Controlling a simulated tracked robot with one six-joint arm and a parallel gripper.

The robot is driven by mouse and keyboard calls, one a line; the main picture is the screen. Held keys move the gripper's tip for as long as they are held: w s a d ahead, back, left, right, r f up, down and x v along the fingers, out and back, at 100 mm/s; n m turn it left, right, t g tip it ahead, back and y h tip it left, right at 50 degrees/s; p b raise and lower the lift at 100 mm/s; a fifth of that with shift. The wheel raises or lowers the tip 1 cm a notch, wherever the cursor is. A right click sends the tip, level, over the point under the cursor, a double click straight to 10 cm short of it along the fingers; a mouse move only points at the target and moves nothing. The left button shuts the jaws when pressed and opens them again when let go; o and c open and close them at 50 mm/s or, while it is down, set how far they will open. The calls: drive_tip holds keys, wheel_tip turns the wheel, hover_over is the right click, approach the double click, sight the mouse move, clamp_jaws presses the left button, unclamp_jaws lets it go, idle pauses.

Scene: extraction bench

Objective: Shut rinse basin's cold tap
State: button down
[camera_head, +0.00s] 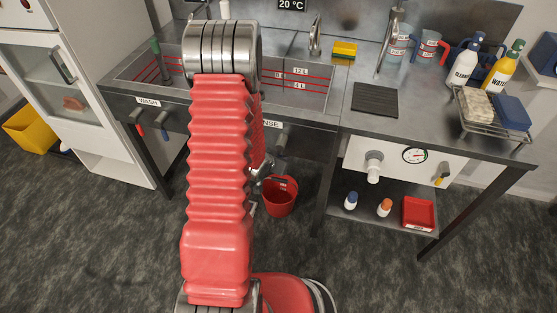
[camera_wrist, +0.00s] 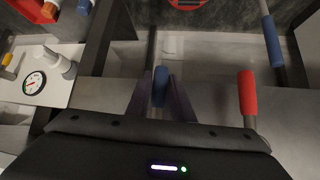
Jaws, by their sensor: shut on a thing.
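The rinse basin (camera_head: 300,98) is the right one of two steel basins, partly behind my arm in the head view. Its cold tap has a blue lever (camera_wrist: 160,78), which shows in the wrist view between the two dark fingers of my gripper (camera_wrist: 160,91). The fingers are shut on this lever. The rinse basin's red-handled hot tap (camera_wrist: 248,92) stands apart, to the right of the gripper in the wrist view. My arm hides the rinse taps in the head view. I cannot tell whether water is running.
The wash basin's blue tap lever (camera_wrist: 272,40) is farther right in the wrist view. A red bucket (camera_head: 280,196) is below the rinse basin. A panel with a gauge (camera_head: 414,155) and a white knob (camera_head: 374,167) is to the right, above a low shelf (camera_head: 365,209).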

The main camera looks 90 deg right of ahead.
drive_tip(key=shift+d+r, duration=0.15)
drive_tip(key=c, duration=1.8)
unclamp_jaws()
drive_tip(key=shift+w, duration=0.1)
drive_tip(key=shift+c, duration=0.2)
drive_tip(key=shift+o, duration=1.4)
drive_tip(key=v, duration=1.3)
drive_tip(key=shift+a+r, duration=0.15)
drive_tip(key=shift+a, duration=0.15)
drive_tip(key=shift+w, duration=0.1)
